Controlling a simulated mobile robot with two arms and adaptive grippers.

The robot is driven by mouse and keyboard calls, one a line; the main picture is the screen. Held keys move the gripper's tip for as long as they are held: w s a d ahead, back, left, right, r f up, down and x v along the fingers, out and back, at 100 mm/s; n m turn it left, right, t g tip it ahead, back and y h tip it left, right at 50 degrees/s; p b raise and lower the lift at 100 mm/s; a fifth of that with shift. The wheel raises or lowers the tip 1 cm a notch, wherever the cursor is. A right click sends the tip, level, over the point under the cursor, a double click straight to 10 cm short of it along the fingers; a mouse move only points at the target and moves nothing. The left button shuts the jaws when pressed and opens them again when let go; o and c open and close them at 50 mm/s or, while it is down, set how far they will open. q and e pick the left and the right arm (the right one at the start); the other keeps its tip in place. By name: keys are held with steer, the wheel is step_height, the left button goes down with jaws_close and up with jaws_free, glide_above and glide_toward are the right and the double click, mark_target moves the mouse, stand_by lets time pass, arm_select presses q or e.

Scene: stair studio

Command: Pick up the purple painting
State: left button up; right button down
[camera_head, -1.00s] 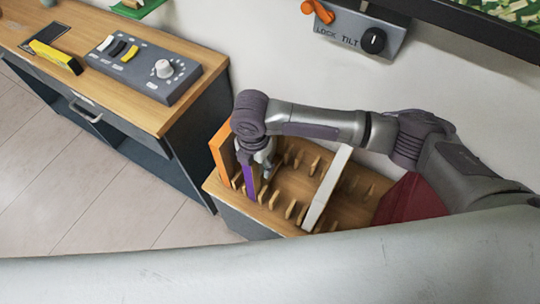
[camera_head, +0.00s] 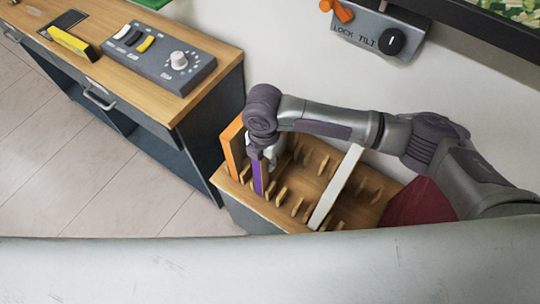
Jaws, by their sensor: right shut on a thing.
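The purple painting (camera_head: 258,177) stands on edge in a slot of the wooden rack (camera_head: 283,217). I see its narrow purple edge; much of its face is hidden by my arm. My right gripper (camera_head: 262,153) reaches down over it from above, shut on its upper part. The fingertips are partly hidden by the wrist. My left gripper is not in view.
In the same rack stand an orange panel (camera_head: 233,148) just left of the purple one, a white panel (camera_head: 335,188) further right and a dark red panel (camera_head: 408,203). A wooden desk (camera_head: 150,97) with a control box (camera_head: 171,58) is at the left. A wall with a lock-tilt panel (camera_head: 366,27) is behind.

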step_height(320, 180, up, 4)
steer(key=shift+w+r, duration=0.1)
steer(key=shift+r, duration=0.05)
steer(key=s+a+r, duration=0.6)
steer(key=s+a, duration=0.1)
steer(key=s, duration=0.2)
steer(key=shift+a+r, duration=0.25)
steer(key=shift+r, duration=0.05)
stand_by(0.8)
